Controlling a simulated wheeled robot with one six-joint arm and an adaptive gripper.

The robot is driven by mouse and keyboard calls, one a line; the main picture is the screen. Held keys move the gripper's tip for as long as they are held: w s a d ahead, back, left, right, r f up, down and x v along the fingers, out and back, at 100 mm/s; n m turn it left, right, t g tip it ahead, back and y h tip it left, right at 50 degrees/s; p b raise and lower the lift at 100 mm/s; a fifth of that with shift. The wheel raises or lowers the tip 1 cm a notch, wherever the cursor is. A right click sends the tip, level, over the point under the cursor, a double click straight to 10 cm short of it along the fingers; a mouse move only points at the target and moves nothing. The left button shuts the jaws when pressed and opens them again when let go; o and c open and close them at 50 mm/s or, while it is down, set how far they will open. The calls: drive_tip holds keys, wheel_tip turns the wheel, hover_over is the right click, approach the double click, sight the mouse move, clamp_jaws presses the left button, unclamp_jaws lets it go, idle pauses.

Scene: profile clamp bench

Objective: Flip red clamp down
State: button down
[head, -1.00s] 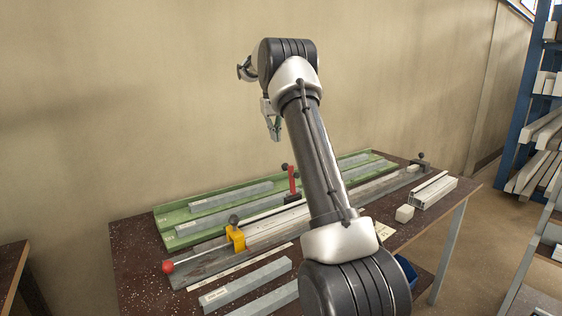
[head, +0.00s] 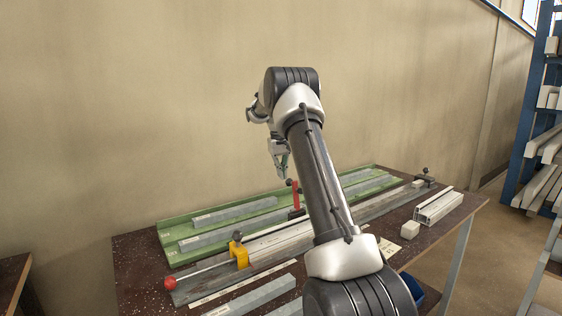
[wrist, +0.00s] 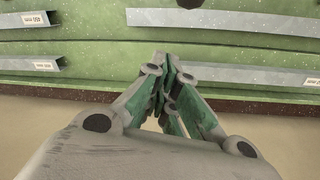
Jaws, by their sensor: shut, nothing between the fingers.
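The red clamp (head: 296,196) stands on the rail fixture with its red lever upright and a dark knob at its top. My gripper (head: 284,176) is shut and empty. In the head view its fingertips appear just left of and above the red lever's top; I cannot tell whether they touch it. In the wrist view my gripper (wrist: 170,62) shows its fingers together, and the red clamp does not appear there. My arm hides part of the fixture.
A yellow clamp (head: 239,254) and a red ball knob (head: 169,282) are at the fixture's left. A green tray (head: 167,240) with grey profiles lies behind. A dark clamp (head: 425,178) is at the far right end. A white profile piece (head: 440,207) and a small block (head: 410,229) lie at right.

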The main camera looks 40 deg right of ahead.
drive_tip(key=shift+s+a+f, duration=0.1)
drive_tip(key=shift+s+a, duration=0.15)
drive_tip(key=shift+s, duration=0.7)
drive_tip(key=shift+s+a, duration=0.25)
drive_tip(key=shift+s, duration=0.65)
drive_tip(key=shift+s+r+t, duration=0.35)
drive_tip(key=shift+t, duration=0.05)
